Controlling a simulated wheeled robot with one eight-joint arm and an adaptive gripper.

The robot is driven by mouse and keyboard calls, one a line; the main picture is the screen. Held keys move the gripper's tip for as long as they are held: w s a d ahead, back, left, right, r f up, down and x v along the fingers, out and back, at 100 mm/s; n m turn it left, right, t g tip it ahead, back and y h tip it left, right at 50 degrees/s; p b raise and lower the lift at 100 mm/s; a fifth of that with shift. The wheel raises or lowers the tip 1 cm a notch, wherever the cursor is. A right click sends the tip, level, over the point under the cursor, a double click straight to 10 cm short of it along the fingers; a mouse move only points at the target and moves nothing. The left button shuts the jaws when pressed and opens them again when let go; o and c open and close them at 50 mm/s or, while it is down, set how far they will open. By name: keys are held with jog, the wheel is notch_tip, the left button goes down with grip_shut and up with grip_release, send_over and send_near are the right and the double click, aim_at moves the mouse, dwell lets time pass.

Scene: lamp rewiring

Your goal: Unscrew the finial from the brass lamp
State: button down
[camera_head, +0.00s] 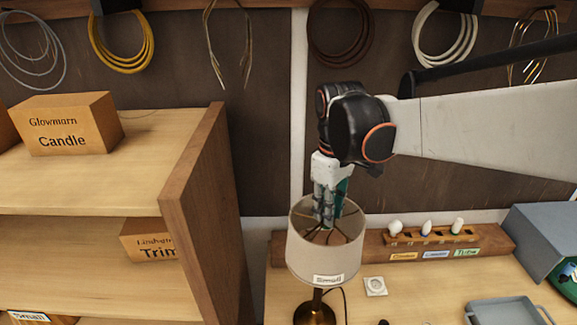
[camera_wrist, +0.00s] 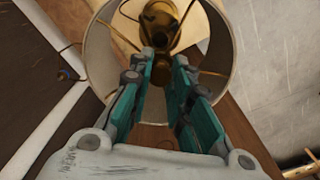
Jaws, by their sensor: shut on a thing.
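The brass lamp (camera_head: 314,312) stands on the workbench, with a cream drum shade (camera_head: 305,256) labelled "Small". My gripper (camera_head: 327,224) points down into the open top of the shade. In the wrist view, my gripper (camera_wrist: 163,58) has its teal fingers closed in on the brass part at the shade's centre. The finial (camera_wrist: 162,46) is between the fingertips and mostly hidden by them. In the head view the fingers and shade rim hide it. Thin shade spokes spread around it.
A wooden rack (camera_head: 420,238) holding several bulbs stands behind the lamp, to its right. A small white square (camera_head: 375,286) and a grey tray (camera_head: 507,312) lie to the right. A wooden shelf (camera_head: 195,180) with boxes rises at the left. Cable coils hang on the back wall.

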jog(key=n, duration=0.3)
jog(key=shift+s+a, duration=0.1)
jog(key=shift+n, duration=0.4)
jog(key=n, duration=0.3)
jog(key=shift+s, duration=0.1)
jog(key=n, duration=0.4)
jog(key=shift+b, duration=0.3)
jog(key=shift+n, duration=0.3)
jog(key=n, duration=0.8)
jog(key=shift+r, duration=0.1)
